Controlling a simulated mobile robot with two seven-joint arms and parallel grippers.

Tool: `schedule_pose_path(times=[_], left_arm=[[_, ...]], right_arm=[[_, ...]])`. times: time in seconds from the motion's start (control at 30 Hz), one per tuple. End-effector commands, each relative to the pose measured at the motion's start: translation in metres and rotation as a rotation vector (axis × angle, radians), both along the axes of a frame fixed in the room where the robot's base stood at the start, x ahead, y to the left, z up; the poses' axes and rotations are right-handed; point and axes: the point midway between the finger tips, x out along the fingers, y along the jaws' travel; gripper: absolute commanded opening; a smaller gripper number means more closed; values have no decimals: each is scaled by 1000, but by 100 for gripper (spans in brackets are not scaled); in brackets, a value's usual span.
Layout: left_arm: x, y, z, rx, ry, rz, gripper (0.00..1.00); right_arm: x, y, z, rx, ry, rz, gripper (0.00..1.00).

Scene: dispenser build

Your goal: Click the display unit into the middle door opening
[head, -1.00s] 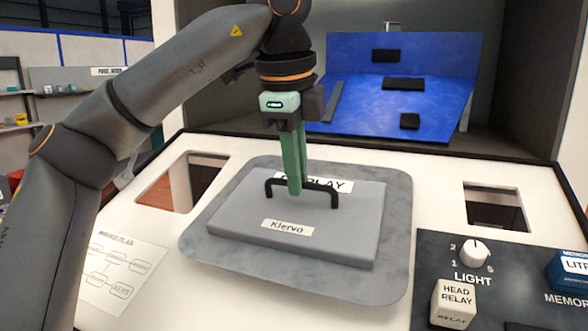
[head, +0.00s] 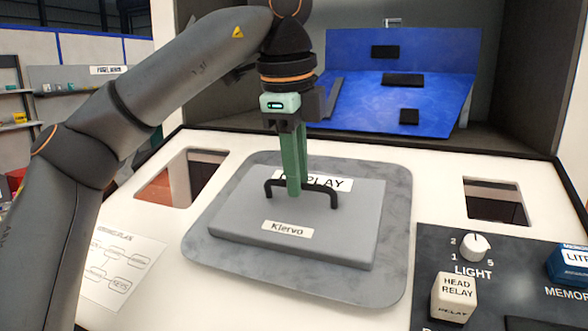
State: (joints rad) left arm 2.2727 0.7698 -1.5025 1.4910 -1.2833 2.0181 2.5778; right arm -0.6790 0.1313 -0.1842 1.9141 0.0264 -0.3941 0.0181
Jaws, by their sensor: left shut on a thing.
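The display unit (head: 340,235) is a flat grey block with a black handle on top. It has a "Klervo" label and a white label ending in "PLAY", partly covered by my fingers. It sits over a rounded grey plate (head: 215,250) in the middle of the white door panel (head: 230,146). My left gripper (head: 294,190) points down from above, its green fingers shut on the handle. The middle opening is hidden under the unit and plate, so I cannot tell how the unit is seated. My right gripper is not in view.
Rectangular openings lie at the left (head: 205,175) and right (head: 495,203) of the panel. A dark panel at the lower right holds a light knob (head: 474,247), a head relay block (head: 454,297) and a blue block (head: 572,268). A blue board (head: 440,75) stands behind.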

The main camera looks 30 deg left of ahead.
Motion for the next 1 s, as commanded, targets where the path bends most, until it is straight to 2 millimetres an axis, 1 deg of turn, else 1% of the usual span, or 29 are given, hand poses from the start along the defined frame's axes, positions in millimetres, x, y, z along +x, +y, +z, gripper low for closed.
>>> schedule_pose_path(times=[0.03, 0.67, 1.0], left_arm=[[9, 4, 0, -3, -28, 25, 0], [12, 5, -7, -3, -27, 25, 0], [12, 5, -7, -3, -28, 25, 0]], right_arm=[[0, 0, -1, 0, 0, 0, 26], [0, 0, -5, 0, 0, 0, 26], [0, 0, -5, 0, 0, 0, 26]])
